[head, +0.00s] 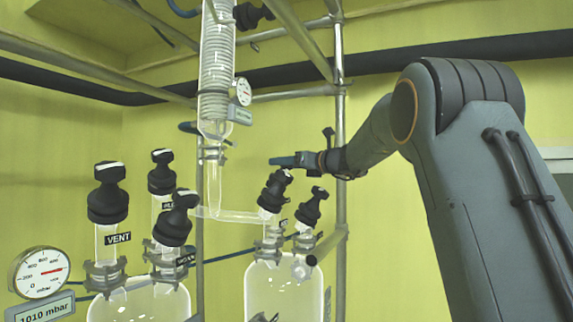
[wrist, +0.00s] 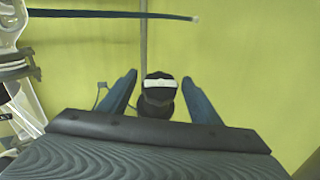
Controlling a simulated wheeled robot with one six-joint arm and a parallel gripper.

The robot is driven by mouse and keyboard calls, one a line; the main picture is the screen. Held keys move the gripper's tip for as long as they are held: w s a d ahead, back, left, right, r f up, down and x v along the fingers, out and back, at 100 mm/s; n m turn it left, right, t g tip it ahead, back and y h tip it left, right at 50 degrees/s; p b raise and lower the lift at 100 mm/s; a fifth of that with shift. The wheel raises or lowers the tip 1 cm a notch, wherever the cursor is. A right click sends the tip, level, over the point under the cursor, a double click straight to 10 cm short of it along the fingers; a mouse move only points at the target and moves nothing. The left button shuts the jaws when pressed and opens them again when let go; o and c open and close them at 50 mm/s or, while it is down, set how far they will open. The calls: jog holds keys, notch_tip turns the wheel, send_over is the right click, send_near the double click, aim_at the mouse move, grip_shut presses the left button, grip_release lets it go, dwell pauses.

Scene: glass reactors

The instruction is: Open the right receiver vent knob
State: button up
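The glass receiver (head: 262,290) on the right carries two black knobs, a left one (head: 274,190) and a right one (head: 312,207), in the head view. Their small labels are too hidden to read, so I cannot tell which is the vent. My gripper (head: 284,161) is just above and beside these knobs. In the wrist view, a black knob with a white bar across its top (wrist: 159,90) sits between the two blue fingers of my gripper (wrist: 160,82). The fingers are open, with a gap on both sides of the knob. The white bar lies horizontally across the picture.
A left vessel (head: 135,303) carries several black knobs, one with a VENT label (head: 118,238). A pressure gauge (head: 40,272) stands at the far left. A glass condenser (head: 217,75) and a metal upright (head: 340,120) stand close to my gripper. The wall is yellow-green.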

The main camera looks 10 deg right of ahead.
jog(key=c, duration=1)
jog(key=shift+c, duration=0.2)
jog(key=shift+n+y, duration=0.4)
jog(key=n+g+y+p, duration=0.2)
jog(key=n+g+y, duration=0.1)
jog(key=n, duration=0.1)
jog(key=shift+n+g, duration=0.3)
jog(key=n+g+y+p, duration=0.2)
jog(key=n+g+p, duration=0.1)
jog(key=n+p, duration=0.1)
jog(key=shift+g, duration=0.3)
jog(key=shift+n+g+y+p, duration=0.3)
jog(key=shift+n+g+p, duration=0.3)
jog(key=shift+n+p, duration=0.15)
jog(key=o, duration=1.1)
jog(key=shift+c, duration=0.2)
